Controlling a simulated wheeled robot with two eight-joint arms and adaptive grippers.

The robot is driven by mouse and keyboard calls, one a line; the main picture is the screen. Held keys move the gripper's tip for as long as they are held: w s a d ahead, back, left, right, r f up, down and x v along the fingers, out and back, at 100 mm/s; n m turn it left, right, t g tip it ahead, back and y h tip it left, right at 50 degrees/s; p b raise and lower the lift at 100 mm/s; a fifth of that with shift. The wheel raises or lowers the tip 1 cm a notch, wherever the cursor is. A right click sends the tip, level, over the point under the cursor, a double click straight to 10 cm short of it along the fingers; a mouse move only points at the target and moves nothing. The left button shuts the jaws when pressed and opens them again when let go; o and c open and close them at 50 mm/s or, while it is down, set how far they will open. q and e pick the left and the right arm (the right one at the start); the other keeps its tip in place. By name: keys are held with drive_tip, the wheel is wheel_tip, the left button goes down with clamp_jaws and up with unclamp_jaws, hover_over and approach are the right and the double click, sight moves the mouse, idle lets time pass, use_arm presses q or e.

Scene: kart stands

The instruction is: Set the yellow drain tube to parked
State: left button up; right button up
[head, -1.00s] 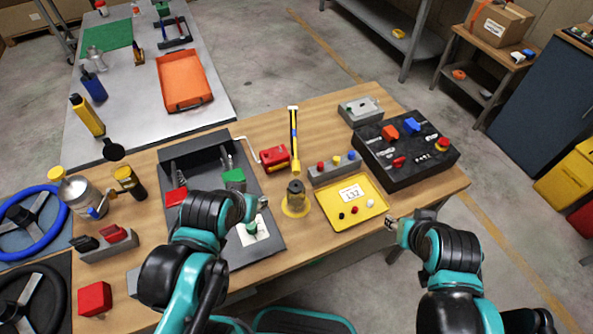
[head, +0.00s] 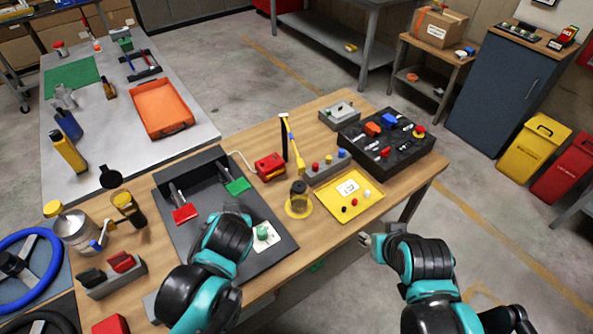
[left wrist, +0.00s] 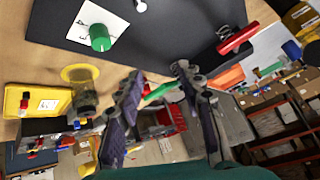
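The yellow drain tube (head: 293,140) stands near the middle of the wooden table in the head view. Its top is at a thin black post (head: 284,142), and it slants down to the right beside it. A dark jar in a yellow ring (head: 297,208) sits in front of it. My left gripper (left wrist: 155,82) is open and empty in the left wrist view, with a green pedal seen between its fingers; in the head view it is mostly hidden behind my own arm. My right gripper (head: 366,241) is off the table's front edge, apart from the tube; its fingers are too small to judge.
A red box (head: 270,167) with a white cable is left of the tube. A grey button strip (head: 326,167), a yellow tray (head: 347,197) and a black control panel (head: 387,140) are on the right. A dark pedal plate (head: 262,205) is on the left.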

use_arm(q)
drive_tip(key=w+d+t+y+b, duration=0.1)
drive_tip(key=w+d+t, duration=0.1)
drive_tip(key=w+d, duration=0.15)
drive_tip(key=n+t+b, duration=0.1)
drive_tip(key=t+b, duration=0.1)
drive_tip(key=t, duration=0.6)
approach(303, 170)
drive_tip(key=x, duration=0.4)
drive_tip(key=shift+f+n, duration=0.15)
drive_tip(key=shift+n, duration=0.15)
drive_tip(key=b+x, duration=0.1)
drive_tip(key=x, duration=0.6)
drive_tip(key=shift+w+a+b, duration=0.15)
drive_tip(key=shift+w+b, duration=0.15)
drive_tip(key=shift+b, duration=0.05)
clamp_jaws()
